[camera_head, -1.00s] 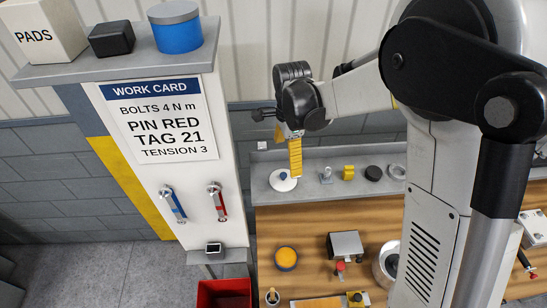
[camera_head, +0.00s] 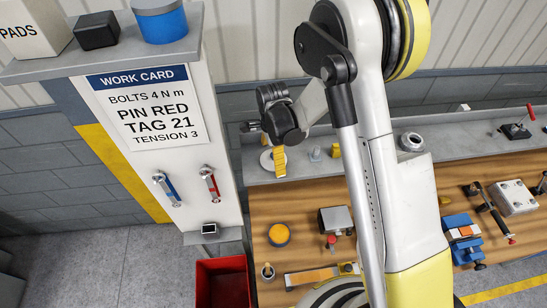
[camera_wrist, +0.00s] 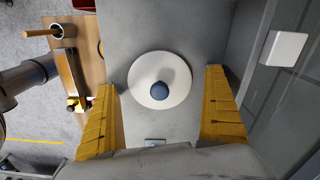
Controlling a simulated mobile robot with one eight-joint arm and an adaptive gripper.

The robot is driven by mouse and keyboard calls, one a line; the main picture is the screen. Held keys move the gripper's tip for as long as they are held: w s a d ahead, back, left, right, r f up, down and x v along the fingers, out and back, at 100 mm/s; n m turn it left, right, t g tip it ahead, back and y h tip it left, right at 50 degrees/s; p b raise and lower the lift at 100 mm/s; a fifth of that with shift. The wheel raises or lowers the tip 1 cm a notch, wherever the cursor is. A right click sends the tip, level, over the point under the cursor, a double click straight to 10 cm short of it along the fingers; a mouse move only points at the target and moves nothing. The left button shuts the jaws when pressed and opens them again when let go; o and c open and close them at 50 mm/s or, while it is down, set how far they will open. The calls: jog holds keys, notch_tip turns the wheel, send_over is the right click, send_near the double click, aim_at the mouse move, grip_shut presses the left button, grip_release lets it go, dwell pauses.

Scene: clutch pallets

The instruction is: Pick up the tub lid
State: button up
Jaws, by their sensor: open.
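The tub lid, a white disc with a dark blue round knob, lies flat on the grey back shelf. It shows whole in the wrist view (camera_wrist: 176,100) and partly hidden behind a finger in the head view (camera_head: 265,161). My gripper (camera_wrist: 160,80) is open, with yellow ribbed fingers on the left and right sides of the lid in the wrist view. Nothing is between the fingers but the lid below, and I see no contact. In the head view my gripper (camera_head: 279,162) points down above the lid.
Small items, including a yellow block (camera_head: 336,150) and a metal ring (camera_head: 411,142), stand right of the lid on the shelf (camera_head: 300,171). A white pillar with a work card (camera_head: 145,110) stands to the left. The wooden bench (camera_head: 305,206) in front holds several tools.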

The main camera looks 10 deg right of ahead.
jog(key=shift+s, duration=0.1)
jog(key=shift+c, duration=0.3)
jog(key=c, duration=1)
